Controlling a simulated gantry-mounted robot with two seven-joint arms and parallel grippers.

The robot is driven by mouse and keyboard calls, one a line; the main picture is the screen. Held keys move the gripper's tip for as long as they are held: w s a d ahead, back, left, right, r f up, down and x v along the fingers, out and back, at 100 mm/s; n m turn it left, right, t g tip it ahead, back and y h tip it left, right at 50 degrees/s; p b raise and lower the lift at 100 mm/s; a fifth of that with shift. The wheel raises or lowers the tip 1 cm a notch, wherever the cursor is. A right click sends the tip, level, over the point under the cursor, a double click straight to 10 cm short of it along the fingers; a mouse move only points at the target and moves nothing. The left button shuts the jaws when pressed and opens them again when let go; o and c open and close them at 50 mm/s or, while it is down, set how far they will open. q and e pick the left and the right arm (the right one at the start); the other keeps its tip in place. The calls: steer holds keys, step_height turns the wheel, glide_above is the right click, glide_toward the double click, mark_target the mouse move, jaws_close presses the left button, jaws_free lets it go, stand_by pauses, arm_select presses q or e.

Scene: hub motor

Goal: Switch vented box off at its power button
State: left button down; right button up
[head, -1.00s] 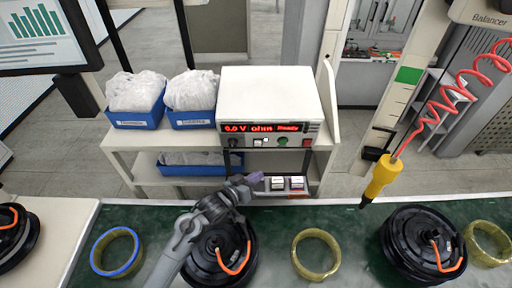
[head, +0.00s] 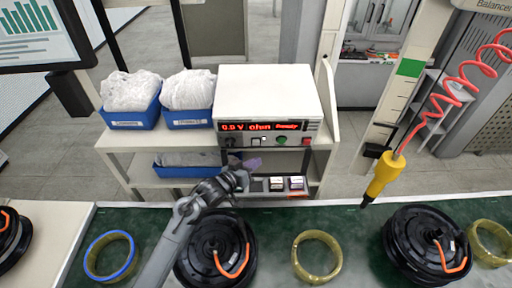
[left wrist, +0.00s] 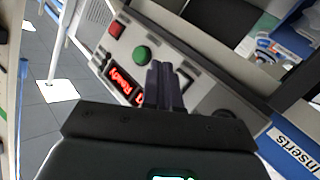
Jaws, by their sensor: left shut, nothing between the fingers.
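The vented box (head: 264,92) is a white instrument on the top of the shelf, with a lit red display (head: 262,127) reading "0.0 V ohm Ready". Its front carries a green button (head: 282,140) and a red button (head: 306,142); in the left wrist view the green button (left wrist: 141,55) and red button (left wrist: 117,29) show beyond the fingers. My left gripper (head: 252,163) is shut and empty, just below and in front of the panel. Its fingertips (left wrist: 164,68) overlap the panel in the left wrist view; contact cannot be told. My right gripper is not in view.
Blue bins (head: 133,118) with bagged parts stand left of the box. Hub motors (head: 216,250) and yellow rings (head: 317,256) lie on the green bench. A yellow tool (head: 382,178) hangs on a red coiled cable at the right.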

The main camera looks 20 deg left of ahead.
mark_target(256, 142)
arm_select(q)
steer(key=shift+w+a+r+b, duration=0.15)
steer(key=shift+w+a, duration=0.1)
steer(key=shift+w, duration=0.4)
steer(key=shift+w+a+r+b, duration=0.1)
steer(key=shift+w+a+b, duration=0.15)
steer(key=shift+w, duration=0.35)
steer(key=shift+w+a+r+b, duration=0.1)
steer(key=shift+w+a, duration=0.15)
steer(key=shift+w, duration=0.4)
steer(key=shift+w, duration=0.1)
stand_by(0.7)
steer(key=shift+w+a, duration=0.15)
steer(key=shift+w, duration=0.1)
steer(key=shift+w, duration=0.2)
stand_by(0.5)
